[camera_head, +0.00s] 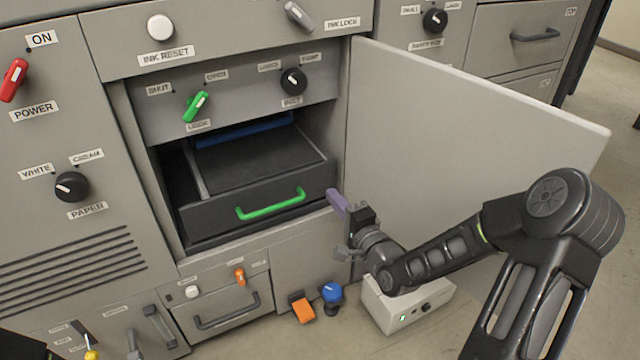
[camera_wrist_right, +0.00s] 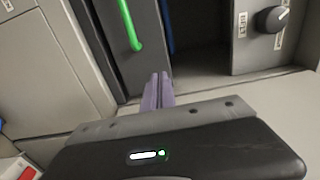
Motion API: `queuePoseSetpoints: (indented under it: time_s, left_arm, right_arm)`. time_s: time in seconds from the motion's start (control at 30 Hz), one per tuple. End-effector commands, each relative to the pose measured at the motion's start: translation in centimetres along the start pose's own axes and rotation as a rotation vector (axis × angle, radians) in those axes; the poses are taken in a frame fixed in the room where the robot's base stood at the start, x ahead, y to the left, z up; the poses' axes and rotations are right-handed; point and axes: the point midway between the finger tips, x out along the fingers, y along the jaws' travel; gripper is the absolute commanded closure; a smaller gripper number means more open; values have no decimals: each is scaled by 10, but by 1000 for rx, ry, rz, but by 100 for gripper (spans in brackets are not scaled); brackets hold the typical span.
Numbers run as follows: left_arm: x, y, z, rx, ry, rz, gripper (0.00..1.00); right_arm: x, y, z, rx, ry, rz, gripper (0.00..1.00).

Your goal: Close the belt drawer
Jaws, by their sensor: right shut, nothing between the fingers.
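The belt drawer is a dark drawer (camera_head: 230,214) with a green bar handle (camera_head: 271,204), inside the open cabinet bay. It stands partly out, with its flat dark top and a blue strip (camera_head: 245,132) behind it showing. My right gripper (camera_head: 338,203) has purple fingers, shut and empty, just right of the drawer front near the bay's right edge. In the right wrist view the shut fingers (camera_wrist_right: 158,90) point toward the drawer front (camera_wrist_right: 130,65) and green handle (camera_wrist_right: 131,25); I cannot tell whether they touch. My left gripper is not in view.
A large grey door (camera_head: 450,130) stands open right of the bay, behind my right arm. A knob panel (camera_head: 240,95) with a green lever (camera_head: 196,106) sits above the drawer. A white box (camera_head: 405,305), an orange item (camera_head: 302,308) and a blue knob (camera_head: 332,292) are low down.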

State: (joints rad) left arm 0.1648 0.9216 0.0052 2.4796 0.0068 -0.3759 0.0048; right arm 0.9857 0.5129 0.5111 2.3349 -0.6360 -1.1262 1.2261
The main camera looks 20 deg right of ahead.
Motion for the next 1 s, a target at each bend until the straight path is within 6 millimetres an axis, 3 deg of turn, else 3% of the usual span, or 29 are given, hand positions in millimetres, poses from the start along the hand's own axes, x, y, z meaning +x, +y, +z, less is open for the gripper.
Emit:
queuePoseSetpoints:
  time_s: [0.2, 0.4, 0.87, 1.0]
  left_arm:
    - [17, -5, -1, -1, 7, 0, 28]
    - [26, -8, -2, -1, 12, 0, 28]
    - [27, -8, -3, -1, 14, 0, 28]
    - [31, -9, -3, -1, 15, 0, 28]
  right_arm:
    - [44, 3, 1, 0, -1, -3, 100]
    - [70, 2, 0, 0, -1, -1, 100]
    - [78, 0, 0, 0, 0, 0, 100]
    - [90, 2, 1, 1, -1, -1, 100]
